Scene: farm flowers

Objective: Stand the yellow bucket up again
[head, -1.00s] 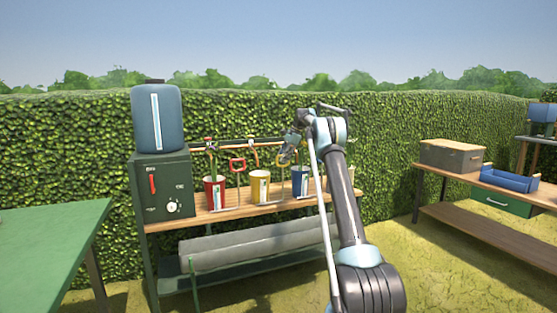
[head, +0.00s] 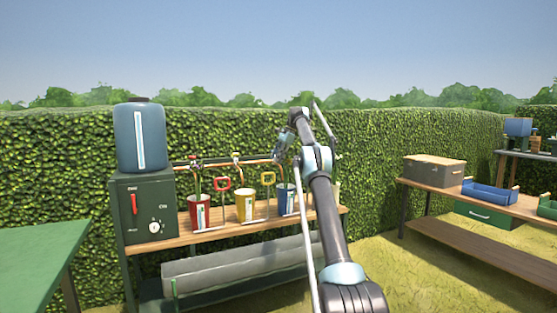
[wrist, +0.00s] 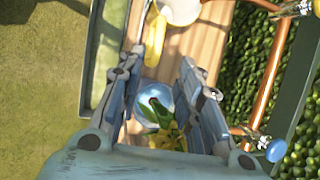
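The yellow bucket (head: 245,207) looks upright in the head view, on the bench between the red bucket (head: 200,213) and the blue bucket (head: 286,199). My gripper (wrist: 160,68) is open, with its two fingers wide apart and nothing gripped. In the head view, my gripper (head: 282,146) hangs above and near the blue bucket. In the wrist view, a round blue rim with green leaves (wrist: 153,106) shows between the fingers. A yellow shape (wrist: 155,42) lies beyond the fingertips, beside a pale round form; I cannot tell whether it is the bucket.
A copper pipe (head: 222,162) with taps runs behind the buckets. A green cabinet (head: 145,209) carrying a blue tank (head: 140,136) stands at the bench's left end. Another bench stands right, with grass between.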

